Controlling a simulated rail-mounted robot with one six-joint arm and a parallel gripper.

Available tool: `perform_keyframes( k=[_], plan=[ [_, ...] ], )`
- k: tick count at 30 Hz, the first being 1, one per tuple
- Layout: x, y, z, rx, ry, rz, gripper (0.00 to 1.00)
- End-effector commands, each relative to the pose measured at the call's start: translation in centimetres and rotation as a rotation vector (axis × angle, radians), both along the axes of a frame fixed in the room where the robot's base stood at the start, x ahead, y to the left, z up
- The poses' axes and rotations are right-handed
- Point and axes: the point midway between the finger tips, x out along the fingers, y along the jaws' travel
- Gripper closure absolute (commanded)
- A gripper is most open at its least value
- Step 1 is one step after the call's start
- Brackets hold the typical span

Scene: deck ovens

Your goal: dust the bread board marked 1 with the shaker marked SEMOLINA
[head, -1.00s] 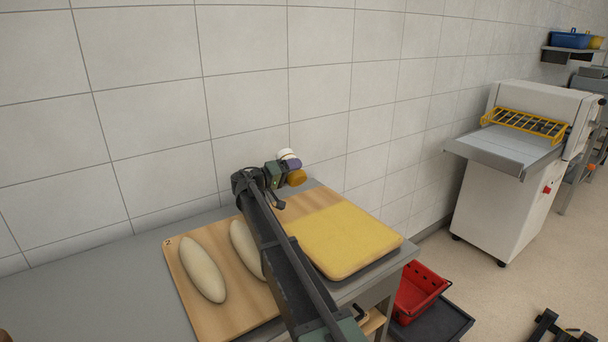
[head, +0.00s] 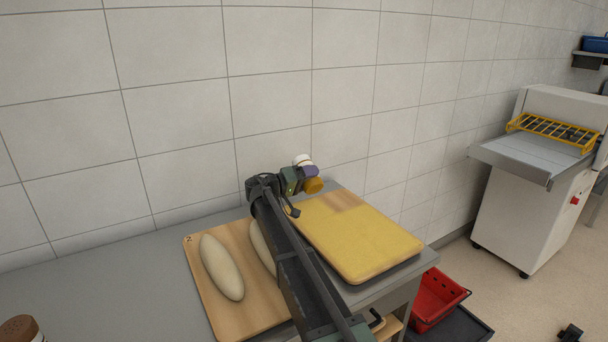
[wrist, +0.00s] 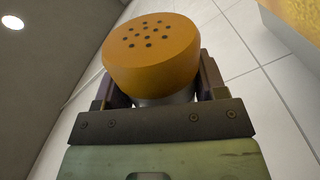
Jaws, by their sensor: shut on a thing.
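My gripper (head: 308,172) is shut on a shaker with an orange cap (head: 313,186). It holds the shaker tilted, cap low, above the far end of a board covered mostly in yellow dust (head: 365,245). A patch of bare wood (head: 345,201) shows at this board's far end. In the wrist view the orange cap (wrist: 150,55) with several dark holes sits between the fingers. The shaker's label is not readable, and no number shows on the yellow board.
A second board (head: 205,285) to the left bears two pale loaves (head: 222,267); my arm partly covers one. Its corner mark is too small to read surely. A brown-lidded jar (head: 20,328) stands at lower left. A red crate (head: 438,300) sits low, right of the counter. The tiled wall is behind.

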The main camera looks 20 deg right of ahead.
Motion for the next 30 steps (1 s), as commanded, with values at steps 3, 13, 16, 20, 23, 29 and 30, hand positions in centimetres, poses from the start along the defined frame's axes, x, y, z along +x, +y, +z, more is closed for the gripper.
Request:
perform_keyframes(
  k=[3,13,16,20,23,29,30],
  plan=[
    [-0.4,-0.6,0.0,0.0,0.0,-0.001,0.65],
    [3.0,-3.7,0.0,-0.001,0.0,-0.001,0.65],
    [4.0,-4.6,0.0,0.0,0.0,-0.001,0.65],
    [5.4,-5.9,0.0,-0.001,0.0,-0.001,0.65],
    [6.4,-6.9,0.0,0.0,0.0,-0.001,0.65],
    [8.4,-8.8,0.0,-0.001,0.0,-0.001,0.65],
    [8.8,-9.2,0.0,0.0,0.0,-0.001,0.65]
  ],
)
